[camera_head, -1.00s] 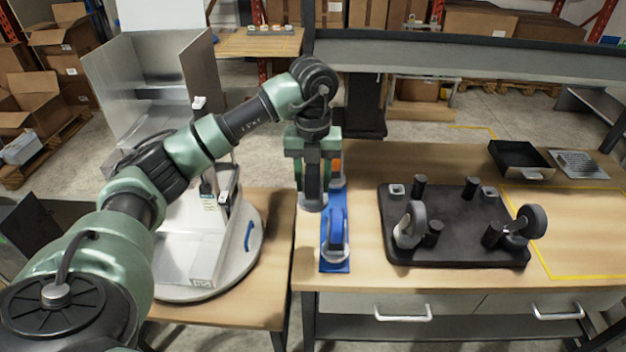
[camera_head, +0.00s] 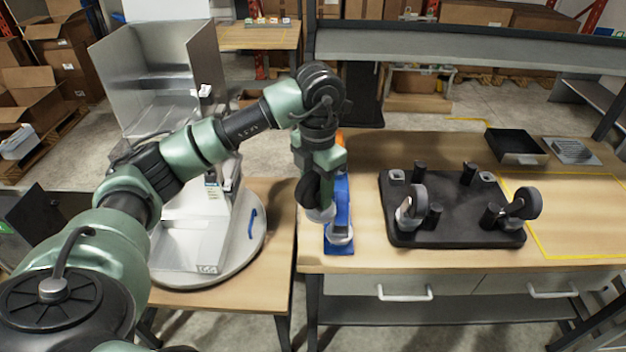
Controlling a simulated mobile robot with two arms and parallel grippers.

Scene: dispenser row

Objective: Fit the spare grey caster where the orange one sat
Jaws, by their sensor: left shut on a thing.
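My left gripper (camera_head: 320,175) is shut on the grey caster (camera_head: 309,193), which has a dark wheel and a pale round base. It is held over the blue strip (camera_head: 326,248), near its left edge; I cannot tell whether it touches. An orange thing (camera_head: 340,137), perhaps the orange caster, is mostly hidden behind the gripper. To the right, a black base plate (camera_head: 455,205) carries dark-wheeled casters at front left (camera_head: 411,208) and front right (camera_head: 521,204). Its two back corners show small grey mounts without wheels. My right gripper is out of view.
Black posts (camera_head: 468,172) stand up from the base plate. A black tray (camera_head: 515,147) and a grey slotted plate (camera_head: 571,150) lie at the back right. A round white turntable (camera_head: 255,262) with a fixture stands at left.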

